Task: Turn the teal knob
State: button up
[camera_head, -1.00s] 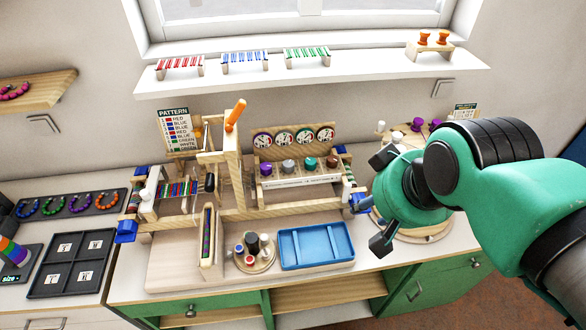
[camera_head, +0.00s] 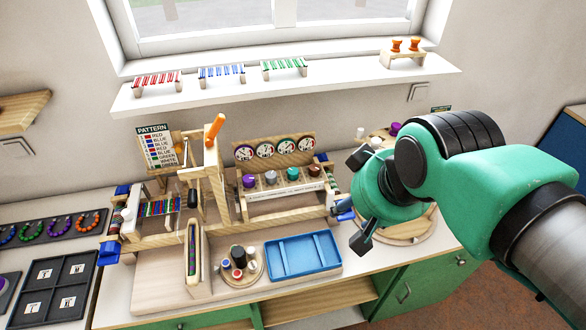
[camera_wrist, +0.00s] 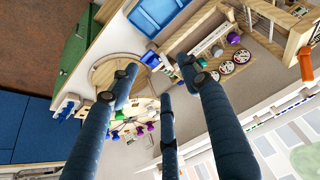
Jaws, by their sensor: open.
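The teal knob (camera_head: 292,173) is third from the left in a row of knobs on a wooden rack (camera_head: 250,201) at the back of the bench. A round dial stands behind it. In the head view my gripper (camera_head: 358,203) is right of the rack, with its fingers spread and nothing between them. In the wrist view my gripper (camera_wrist: 150,88) is open, and the knob rack shows beyond its right finger. The purple knob (camera_wrist: 233,38) and grey knob (camera_wrist: 217,51) show there.
A purple knob (camera_head: 249,181), grey knob (camera_head: 271,177) and brown knob (camera_head: 314,170) share the rack. A blue tray (camera_head: 303,275) lies in front. A wooden frame with an orange handle (camera_head: 215,128) stands left. A round wooden board (camera_head: 408,232) lies behind my gripper.

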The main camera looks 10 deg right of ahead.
jog(key=w+r+m+g+p, duration=0.1)
jog(key=w+r+p, duration=0.1)
jog(key=w, duration=0.2)
jog(key=w+r+m+p, duration=0.1)
jog(key=w+r+p, duration=0.1)
jog(key=w+p, duration=0.15)
jog(key=m+g+p, duration=0.5)
jog(key=m+p, duration=0.1)
jog(key=p, duration=0.8)
send_over(293, 170)
notch_tip(293, 170, down, 9)
jog(key=shift+s+r+b, duration=0.1)
jog(key=shift+b, duration=0.2)
notch_tip(293, 170, down, 14)
jog(key=shift+r, duration=0.1)
